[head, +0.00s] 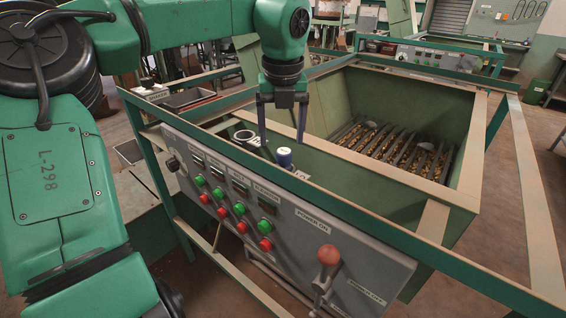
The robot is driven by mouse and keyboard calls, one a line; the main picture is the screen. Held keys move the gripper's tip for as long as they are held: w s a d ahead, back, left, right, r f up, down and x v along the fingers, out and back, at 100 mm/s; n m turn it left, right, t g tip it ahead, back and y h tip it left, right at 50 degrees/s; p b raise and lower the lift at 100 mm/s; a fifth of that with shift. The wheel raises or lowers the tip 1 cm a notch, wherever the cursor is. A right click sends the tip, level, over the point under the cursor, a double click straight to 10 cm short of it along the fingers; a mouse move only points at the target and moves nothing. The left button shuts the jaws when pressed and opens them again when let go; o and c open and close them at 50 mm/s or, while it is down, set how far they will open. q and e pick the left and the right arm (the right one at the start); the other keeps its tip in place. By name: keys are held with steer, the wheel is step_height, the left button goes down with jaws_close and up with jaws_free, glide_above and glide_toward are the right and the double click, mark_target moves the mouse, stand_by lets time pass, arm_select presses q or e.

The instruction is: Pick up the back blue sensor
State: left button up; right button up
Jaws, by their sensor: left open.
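A small upright cylinder with a dark blue cap and a pale body, the blue sensor (284,160), stands on the ledge behind the control panel, in front of the hopper. My left gripper (281,148) points down over that ledge, with its two dark fingers apart. In the picture the sensor's cap shows between and just below the fingertips. I cannot tell whether a finger touches it. A pale ring-shaped piece (245,136) lies to the left of the sensor on the same ledge. My right gripper is not in view.
The green hopper (395,181) holds nuts under a dark grate (390,142). The grey control panel (290,222) carries green and red buttons and a red-knobbed lever (328,256). A green rail (376,220) runs along the panel's top. A shallow tray (188,98) stands at left.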

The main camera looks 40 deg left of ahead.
mark_target(284, 151)
arm_select(q)
steer(key=w+f, duration=0.1)
steer(key=f, duration=0.1)
steer(key=shift+w+a+f+p, duration=0.1)
steer(key=shift+w+f+p, duration=0.2)
steer(key=shift+w, duration=0.05)
steer(key=f, duration=0.1)
steer(key=f+p, duration=0.1)
steer(key=a+f, duration=0.1)
steer(key=f, duration=0.1)
steer(key=shift+w+p, duration=0.25)
steer(key=shift+p, duration=0.1)
steer(key=shift+f, duration=0.25)
steer(key=shift+c, duration=1)
jaws_close()
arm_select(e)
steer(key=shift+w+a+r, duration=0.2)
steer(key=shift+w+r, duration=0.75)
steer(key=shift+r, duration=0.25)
arm_select(q)
steer(key=shift+r, duration=0.1)
